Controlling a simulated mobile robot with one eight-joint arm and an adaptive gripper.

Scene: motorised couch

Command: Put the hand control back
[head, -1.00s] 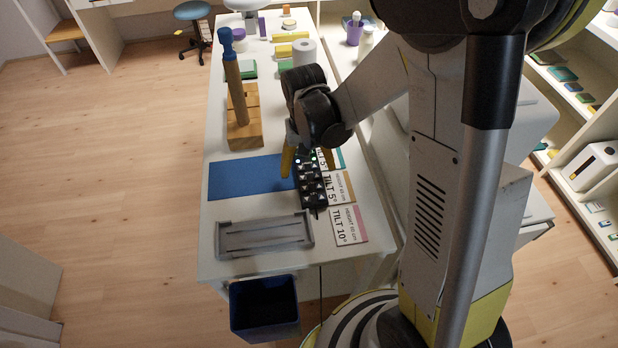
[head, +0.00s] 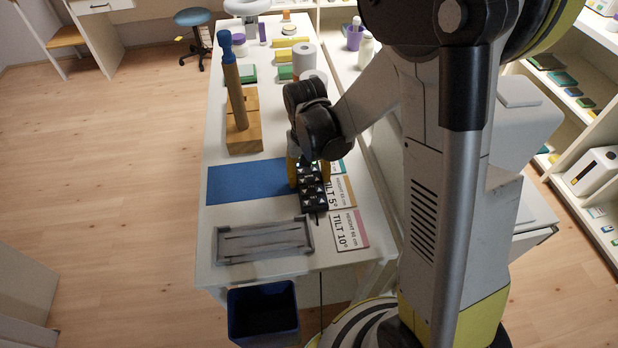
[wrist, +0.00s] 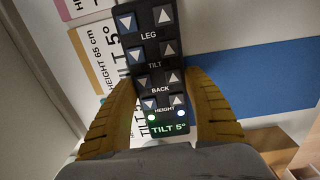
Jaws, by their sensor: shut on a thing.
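In the wrist view the hand control (wrist: 153,62) shows paired arrow buttons marked LEG, TILT, BACK and HEIGHT, and a lit display reading TILT 5°. My gripper (head: 308,172) is down over its far end. In the wrist view the yellow fingers of my gripper (wrist: 163,110) are closed against both its sides. The grey tray-like holder (head: 263,256) lies empty at the near end of the top.
Cards marked TILT 5° (head: 338,192) and TILT 10° (head: 344,229) lie right of the hand control. A wooden block with a blue-topped post (head: 243,142) stands beyond the mat. A dark blue bin (head: 264,325) is below the near edge. Open floor is at left.

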